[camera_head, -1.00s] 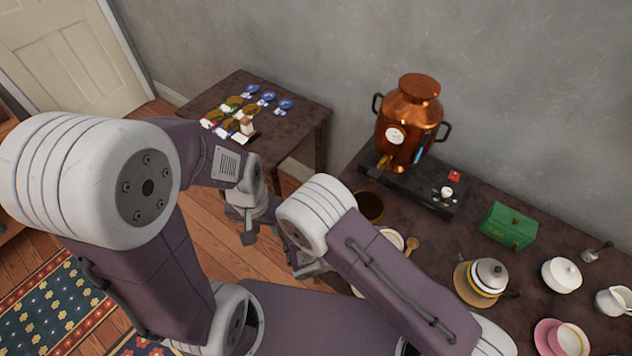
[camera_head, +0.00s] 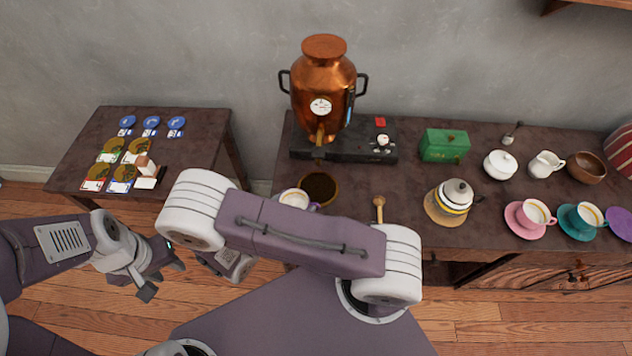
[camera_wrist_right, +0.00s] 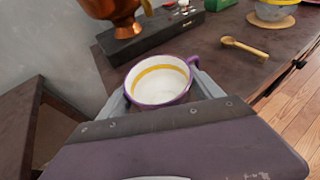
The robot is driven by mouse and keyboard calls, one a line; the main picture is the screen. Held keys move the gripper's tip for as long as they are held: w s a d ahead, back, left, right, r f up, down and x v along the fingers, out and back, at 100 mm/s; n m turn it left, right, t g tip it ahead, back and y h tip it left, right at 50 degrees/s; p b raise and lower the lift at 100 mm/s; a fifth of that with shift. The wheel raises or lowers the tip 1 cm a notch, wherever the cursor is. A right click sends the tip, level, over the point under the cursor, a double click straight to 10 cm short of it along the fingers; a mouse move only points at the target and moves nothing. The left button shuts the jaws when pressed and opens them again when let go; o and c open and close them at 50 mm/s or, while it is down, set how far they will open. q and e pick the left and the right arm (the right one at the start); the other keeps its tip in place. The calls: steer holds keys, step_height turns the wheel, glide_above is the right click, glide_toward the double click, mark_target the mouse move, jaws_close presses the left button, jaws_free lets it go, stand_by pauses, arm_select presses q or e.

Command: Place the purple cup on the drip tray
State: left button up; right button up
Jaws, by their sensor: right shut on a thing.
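The purple cup (camera_wrist_right: 160,82), white inside with a yellow band, is upright between the jaws of my right gripper (camera_wrist_right: 162,92). In the head view the cup (camera_head: 294,198) is partly hidden behind my right arm, at the table's left front. My right gripper's jaws are hidden there. A black base (camera_head: 375,150), seemingly the drip tray, lies under the copper urn (camera_head: 322,85), behind the cup and apart from it. The urn's spout hangs over its front edge. My left gripper (camera_head: 164,278) is open and empty, left of the table.
A dark round bowl (camera_head: 318,187) stands just beside the cup, with a wooden scoop (camera_head: 379,208) further right. A green box (camera_head: 444,146), a teapot (camera_head: 453,198) and a pink cup and saucer (camera_head: 530,217) stand to the right. A side table (camera_head: 200,150) holds cards.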

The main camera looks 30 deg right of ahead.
steer(key=w+d, duration=0.2)
steer(key=d, duration=0.1)
steer(key=w+d, duration=0.2)
steer(key=d, duration=0.2)
steer(key=w+d+p, duration=0.1)
steer(key=w+d, duration=0.1)
steer(key=d, duration=0.1)
steer(key=shift+w+d, duration=0.1)
steer(key=shift+d, duration=0.3)
steer(key=shift+f, duration=1.8)
steer(key=shift+f+b, duration=0.2)
steer(key=shift+b, duration=0.1)
steer(key=o, duration=1.5)
